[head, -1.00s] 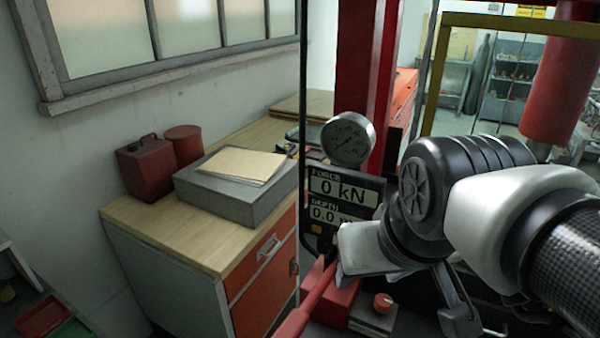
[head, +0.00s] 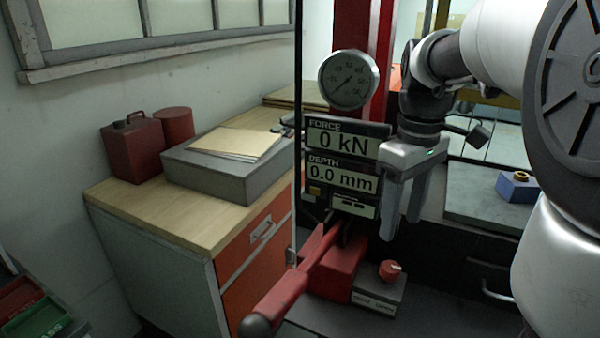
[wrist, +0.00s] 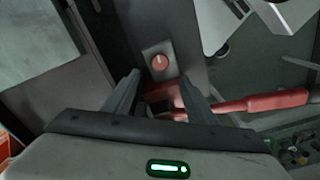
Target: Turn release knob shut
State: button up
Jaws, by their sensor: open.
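The release knob (head: 390,271) is a small red round knob with a pale mark. It sits on a grey block at the foot of the press, right of the red pump body. My gripper (head: 402,230) is open and empty, pointing down above the knob and apart from it. In the wrist view the knob (wrist: 160,62) shows beyond and between the two fingers (wrist: 158,92). The red pump lever (head: 300,285) slopes toward the camera, left of the knob.
A round gauge (head: 348,79) and a display (head: 342,160) reading 0 kN and 0.0 mm stand behind, left of my gripper. A blue block with a brass ring (head: 518,186) lies on the right. A wooden-topped cabinet (head: 190,228) stands at the left.

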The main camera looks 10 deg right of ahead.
aim_at(391, 265)
notch_tip(391, 265, down, 11)
jog(key=shift+f+b, duration=0.1)
jog(key=shift+b, duration=0.65)
jog(key=c, duration=1)
jog(key=shift+c, duration=0.2)
